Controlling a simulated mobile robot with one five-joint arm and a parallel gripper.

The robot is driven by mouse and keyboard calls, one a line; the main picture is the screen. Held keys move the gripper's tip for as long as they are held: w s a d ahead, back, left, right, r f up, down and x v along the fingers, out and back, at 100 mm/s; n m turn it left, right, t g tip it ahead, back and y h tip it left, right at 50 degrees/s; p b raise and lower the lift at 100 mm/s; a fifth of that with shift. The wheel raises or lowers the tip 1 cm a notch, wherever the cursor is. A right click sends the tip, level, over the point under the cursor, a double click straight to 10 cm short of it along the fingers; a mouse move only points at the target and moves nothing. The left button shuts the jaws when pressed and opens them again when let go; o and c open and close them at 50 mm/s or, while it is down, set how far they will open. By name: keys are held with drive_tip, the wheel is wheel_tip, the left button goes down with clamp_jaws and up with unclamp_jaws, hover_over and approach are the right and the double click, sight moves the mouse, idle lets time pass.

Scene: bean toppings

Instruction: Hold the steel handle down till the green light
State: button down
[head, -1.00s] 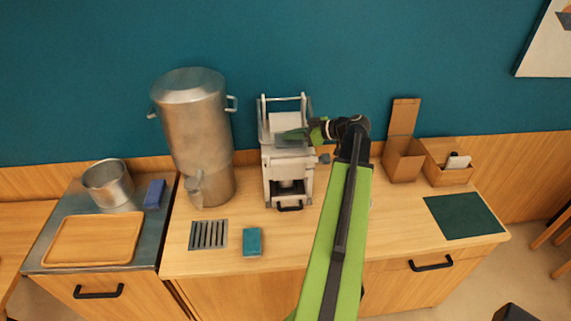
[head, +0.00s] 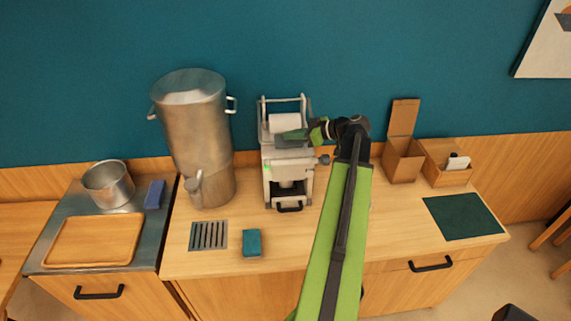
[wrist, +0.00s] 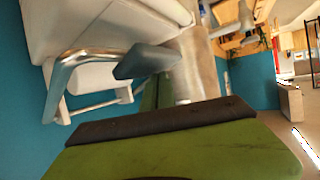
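The grey-white machine (head: 290,176) stands on the counter against the teal wall. A small green light (head: 267,165) glows on its front left. A pale bar handle (head: 281,99) spans two uprights at its top. My gripper (head: 298,135) is over the machine's top right, below that bar, with its dark tip at the grey top part. In the wrist view a bent steel tube (wrist: 82,55) runs to a dark grey piece (wrist: 148,61) just beyond my green and black finger. The fingertips' contact and the gap between them cannot be made out.
A steel urn (head: 195,130) stands left of the machine. A teal sponge (head: 252,242) and a drain grate (head: 208,235) lie in front. Cardboard boxes (head: 403,160) and a dark green mat (head: 463,216) are to the right. The counter between sponge and arm is clear.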

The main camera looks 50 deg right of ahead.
wheel_tip(320, 180, up, 11)
drive_tip(key=p, duration=1)
drive_tip(key=shift+f, duration=0.1)
drive_tip(key=w+a+f+g, duration=0.2)
drive_tip(key=w+a+f, duration=0.1)
drive_tip(key=a, duration=0.6)
drive_tip(key=w+a+f+m+g, duration=0.1)
drive_tip(key=w+a+f+g, duration=0.2)
drive_tip(key=a, duration=0.5)
drive_tip(key=w+a+f+g, duration=0.2)
drive_tip(key=w+a+f, duration=0.15)
drive_tip(key=a, duration=0.55)
drive_tip(key=s+a+f+m+g+h, duration=0.1)
drive_tip(key=s+a+f+g+h, duration=0.1)
drive_tip(key=a, duration=0.8)
drive_tip(key=s+a+f+m+g+h, duration=0.2)
drive_tip(key=a+f+g, duration=0.1)
drive_tip(key=a, duration=0.8)
wheel_tip(320, 180, down, 20)
drive_tip(key=s+b, duration=0.2)
drive_tip(key=b, duration=1.8)
drive_tip(key=shift+r+h, duration=0.2)
drive_tip(key=shift+h, duration=0.1)
